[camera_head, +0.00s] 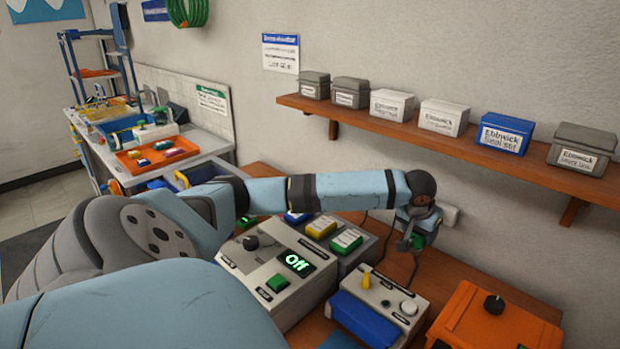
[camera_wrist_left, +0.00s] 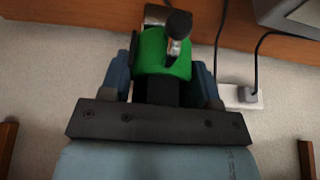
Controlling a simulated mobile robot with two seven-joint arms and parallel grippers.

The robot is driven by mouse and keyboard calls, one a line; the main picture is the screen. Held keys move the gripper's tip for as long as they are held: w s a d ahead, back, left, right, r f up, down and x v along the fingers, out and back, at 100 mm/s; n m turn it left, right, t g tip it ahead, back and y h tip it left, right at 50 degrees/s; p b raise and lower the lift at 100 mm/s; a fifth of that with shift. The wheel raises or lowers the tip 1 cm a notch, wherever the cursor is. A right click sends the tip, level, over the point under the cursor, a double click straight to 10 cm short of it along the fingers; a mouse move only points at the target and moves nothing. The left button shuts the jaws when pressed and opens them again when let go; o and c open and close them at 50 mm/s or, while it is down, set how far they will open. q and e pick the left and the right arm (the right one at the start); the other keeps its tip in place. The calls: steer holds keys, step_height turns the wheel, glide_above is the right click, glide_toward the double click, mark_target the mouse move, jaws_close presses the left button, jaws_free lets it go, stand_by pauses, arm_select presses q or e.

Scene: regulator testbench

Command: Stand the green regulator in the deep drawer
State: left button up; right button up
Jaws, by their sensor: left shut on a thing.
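My left gripper (camera_head: 417,232) is at the end of the arm that reaches across the bench to the wall side. It is shut on the green regulator (camera_wrist_left: 163,55), which sits between the two blue fingers in the left wrist view, with a dark round knob and a metal fitting showing. In the head view the regulator (camera_head: 418,241) is small and mostly hidden by the gripper, held near a wall socket. An open drawer with a blue front (camera_head: 200,172) shows at the left, partly behind my arm; I cannot tell how deep it is. My right gripper is not in view.
A wall shelf (camera_head: 455,148) with labelled bins is above. An orange tray (camera_head: 158,154) lies on the left bench. Cables hang near the socket.

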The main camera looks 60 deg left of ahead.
arm_select(q)
steer(key=shift+w+a, duration=0.2)
steer(key=shift+a, duration=0.4)
steer(key=shift+w+a, duration=0.15)
steer(key=shift+a, duration=0.4)
step_height(320, 180, down, 10)
steer(key=shift+b, duration=0.4)
steer(key=shift+d+f, duration=0.1)
steer(key=o, duration=1.3)
steer(key=shift+s, duration=0.1)
